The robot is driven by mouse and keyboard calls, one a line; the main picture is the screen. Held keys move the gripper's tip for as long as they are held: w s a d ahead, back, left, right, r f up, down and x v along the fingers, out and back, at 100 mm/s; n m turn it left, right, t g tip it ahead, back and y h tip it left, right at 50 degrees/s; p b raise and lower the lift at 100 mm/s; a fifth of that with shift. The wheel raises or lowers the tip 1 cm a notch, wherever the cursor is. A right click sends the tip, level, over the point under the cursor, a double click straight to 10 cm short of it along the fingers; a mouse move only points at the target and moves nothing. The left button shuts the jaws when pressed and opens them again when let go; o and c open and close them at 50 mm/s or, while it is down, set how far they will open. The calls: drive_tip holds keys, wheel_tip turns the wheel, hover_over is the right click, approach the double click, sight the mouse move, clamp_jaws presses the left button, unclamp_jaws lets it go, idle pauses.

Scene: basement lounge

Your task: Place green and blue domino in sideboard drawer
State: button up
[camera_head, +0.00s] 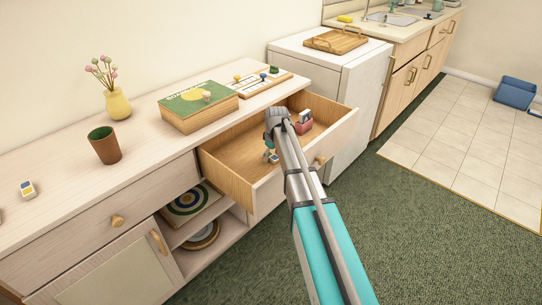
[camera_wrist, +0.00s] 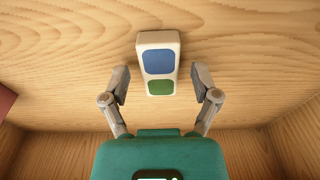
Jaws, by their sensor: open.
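The white domino with a blue and a green patch (camera_wrist: 158,62) lies inside the open sideboard drawer (camera_head: 232,178), on its wooden floor as far as the wrist view shows. My gripper (camera_wrist: 161,79) is open, with one finger on each side of the domino's lower end and a gap on both sides. In the head view my gripper (camera_head: 270,156) reaches down into the drawer. The domino cannot be made out there, behind my arm and gripper.
A red and white item (camera_head: 303,122) is in the drawer. On the sideboard top stand another domino (camera_head: 27,190), a brown cup (camera_head: 104,146), a yellow vase (camera_head: 117,104), a green-topped box (camera_head: 198,106) and a board with pegs (camera_head: 258,80). Green carpet lies clear in front.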

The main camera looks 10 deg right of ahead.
sight(274, 157)
drive_tip(key=shift+r, duration=0.15)
wheel_tip(274, 157, up, 12)
drive_tip(key=s+p, duration=0.1)
drive_tip(key=p, duration=1.1)
drive_tip(key=shift+d, duration=0.4)
drive_tip(key=shift+s, duration=0.1)
